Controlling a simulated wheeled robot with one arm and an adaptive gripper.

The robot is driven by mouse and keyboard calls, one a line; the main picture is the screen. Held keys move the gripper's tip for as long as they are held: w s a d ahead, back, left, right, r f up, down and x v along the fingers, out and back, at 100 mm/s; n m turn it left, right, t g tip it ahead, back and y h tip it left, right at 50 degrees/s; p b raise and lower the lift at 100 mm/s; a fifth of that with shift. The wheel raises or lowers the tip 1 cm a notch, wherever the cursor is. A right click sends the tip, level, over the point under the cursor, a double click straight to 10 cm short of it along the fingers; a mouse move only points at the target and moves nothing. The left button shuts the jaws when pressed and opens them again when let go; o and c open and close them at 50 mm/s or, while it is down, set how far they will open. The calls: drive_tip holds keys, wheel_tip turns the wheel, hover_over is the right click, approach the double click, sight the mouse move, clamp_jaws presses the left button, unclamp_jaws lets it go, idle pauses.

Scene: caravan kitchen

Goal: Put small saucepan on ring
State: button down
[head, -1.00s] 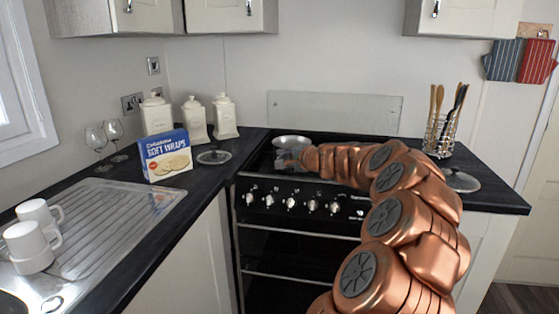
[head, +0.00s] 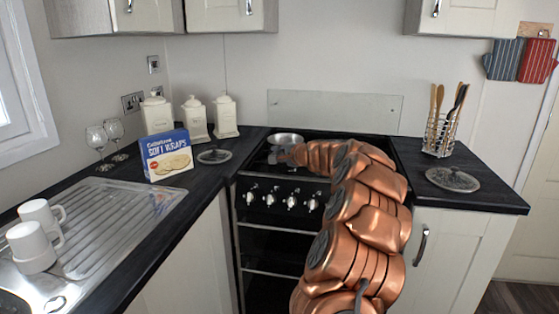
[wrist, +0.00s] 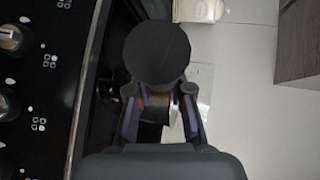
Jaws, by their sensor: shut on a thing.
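The small saucepan (head: 286,138) is a silvery round pan at the back left of the black hob in the head view. I cannot tell whether it touches a ring or hangs just above; the rings are mostly hidden by the pan and my arm. My gripper (head: 284,155) is at its near side. In the wrist view my gripper (wrist: 160,104) is shut on a part of the saucepan, a shiny piece between the two fingers. A dark round disc shows just beyond the fingers; I cannot tell which part of the pan it is.
The stove front has several knobs (head: 291,202). Left of the hob stand white canisters (head: 225,117), a soft wraps box (head: 166,155) and a glass lid (head: 214,156). On the right counter are a utensil rack (head: 440,135) and another lid (head: 452,180). Mugs (head: 34,246) stand by the sink.

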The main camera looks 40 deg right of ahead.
drive_tip(key=shift+d+f, duration=0.1)
drive_tip(key=shift+f, duration=1.15)
drive_tip(key=c, duration=1.1)
unclamp_jaws()
drive_tip(key=shift+o, duration=0.2)
drive_tip(key=shift+s, duration=0.1)
drive_tip(key=v, duration=1.2)
drive_tip(key=shift+b, duration=0.35)
drive_tip(key=shift+a, duration=0.2)
